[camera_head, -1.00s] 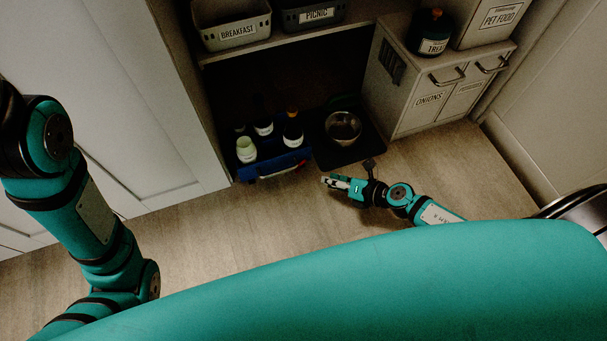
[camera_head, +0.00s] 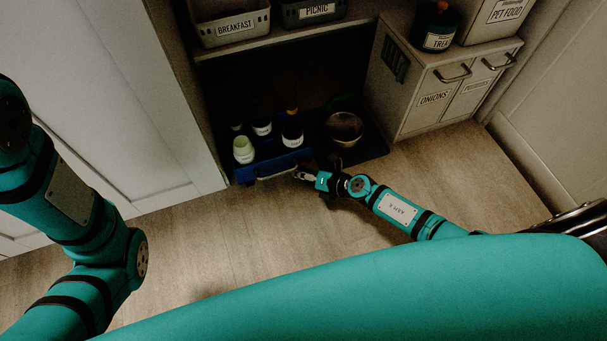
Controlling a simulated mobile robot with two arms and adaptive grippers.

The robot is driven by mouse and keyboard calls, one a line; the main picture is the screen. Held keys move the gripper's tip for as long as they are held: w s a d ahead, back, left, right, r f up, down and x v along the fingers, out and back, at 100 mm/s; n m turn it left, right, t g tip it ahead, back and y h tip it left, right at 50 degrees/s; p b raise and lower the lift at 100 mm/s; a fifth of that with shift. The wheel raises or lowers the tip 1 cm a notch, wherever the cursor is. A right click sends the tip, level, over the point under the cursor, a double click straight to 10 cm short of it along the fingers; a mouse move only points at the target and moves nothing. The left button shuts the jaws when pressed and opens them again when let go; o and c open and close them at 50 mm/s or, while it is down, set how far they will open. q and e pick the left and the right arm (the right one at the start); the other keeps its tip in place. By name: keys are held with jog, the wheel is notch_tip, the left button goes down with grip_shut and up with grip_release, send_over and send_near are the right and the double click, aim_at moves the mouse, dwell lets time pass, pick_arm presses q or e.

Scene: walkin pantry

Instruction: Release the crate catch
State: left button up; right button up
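The blue crate (camera_head: 243,174) stands low in the dark alcove, with several bottles in it. A pale bar, which may be the catch or handle (camera_head: 277,173), runs along its front; I cannot make out the catch clearly. My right gripper (camera_head: 301,175) is at the right end of the crate's front, close to the bar. Its fingers are too small and dark to tell whether they are open or touching the crate. My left arm comes in at the left, but its gripper is outside the view.
A metal bowl (camera_head: 344,128) sits on a dark mat (camera_head: 366,153) right of the crate. A white cabinet (camera_head: 421,105) labelled onions stands further right. Baskets, one the breakfast basket (camera_head: 233,28), sit on the shelf above. The wooden floor in front is clear.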

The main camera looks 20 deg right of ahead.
grip_shut()
jog(key=shift+f+b, duration=0.2)
jog(key=shift+b, duration=0.4)
jog(key=m+y+b, duration=0.1)
jog(key=b, duration=0.2)
jog(key=m+t+y+b, duration=0.1)
jog(key=y+b, duration=0.1)
jog(key=b, duration=0.2)
jog(key=shift+a+r, duration=0.15)
jog(key=shift+a, duration=0.05)
jog(key=shift+a+r+m+y+b, duration=0.1)
jog(key=shift+r+m+y+b, duration=0.25)
jog(key=shift+m+y+b, duration=0.35)
jog(key=shift+r+m+t+y, duration=0.5)
jog(key=shift+m+t+y, duration=0.3)
jog(key=shift+m, duration=0.1)
jog(key=shift+r, duration=0.1)
